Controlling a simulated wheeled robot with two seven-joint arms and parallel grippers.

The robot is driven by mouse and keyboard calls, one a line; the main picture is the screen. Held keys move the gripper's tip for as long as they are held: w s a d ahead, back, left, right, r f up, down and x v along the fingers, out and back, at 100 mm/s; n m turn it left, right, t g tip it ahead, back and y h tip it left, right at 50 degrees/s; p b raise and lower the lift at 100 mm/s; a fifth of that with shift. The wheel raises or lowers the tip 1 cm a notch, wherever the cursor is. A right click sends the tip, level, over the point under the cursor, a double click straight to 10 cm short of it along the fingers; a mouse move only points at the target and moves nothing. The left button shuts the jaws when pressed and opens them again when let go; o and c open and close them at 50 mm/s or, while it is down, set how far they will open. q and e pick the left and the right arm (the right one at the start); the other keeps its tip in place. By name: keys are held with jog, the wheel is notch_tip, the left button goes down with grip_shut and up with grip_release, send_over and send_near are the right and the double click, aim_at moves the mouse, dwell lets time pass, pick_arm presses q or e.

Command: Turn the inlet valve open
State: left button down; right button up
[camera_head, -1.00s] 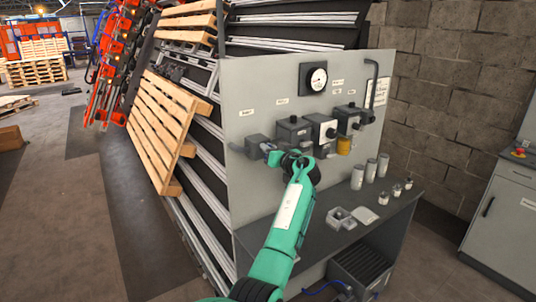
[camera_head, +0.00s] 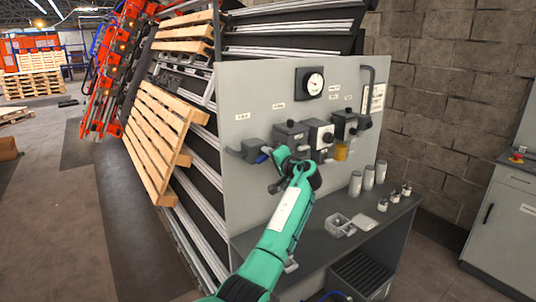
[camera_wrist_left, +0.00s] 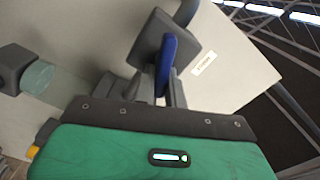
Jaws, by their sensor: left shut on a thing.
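The inlet valve appears to be the dark grey block (camera_head: 251,147) at the left end of the panel's row of fittings, with a blue lever (camera_head: 262,158). In the left wrist view the blue lever (camera_wrist_left: 167,62) stands in front of the grey valve body (camera_wrist_left: 150,38), beside a small white label. My left gripper (camera_head: 267,155) is at the lever; in the wrist view its fingers (camera_wrist_left: 162,88) are shut around the lever's near end. In the head view the wrist partly hides the fingers. My right gripper is not in view.
The grey panel (camera_head: 245,95) carries a round gauge (camera_head: 312,83), other dark fittings and a yellow cup-like part (camera_head: 341,151). Below, a shelf (camera_head: 370,222) holds grey cylinders (camera_head: 368,177), a small tray (camera_head: 338,224) and small jars. A wooden pallet (camera_head: 158,135) leans at left.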

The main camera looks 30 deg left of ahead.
pick_arm(q)
jog(key=m, duration=0.2)
jog(key=f+m+p, duration=0.1)
jog(key=m, duration=0.1)
jog(key=shift+m, duration=0.4)
dwell(0.4)
jog(key=c, duration=1.5)
grip_release()
jog(key=shift+w+d, duration=0.1)
jog(key=shift+o, duration=0.2)
jog(key=shift+d, duration=0.3)
jog(key=b+v, duration=0.4)
jog(key=v, duration=0.9)
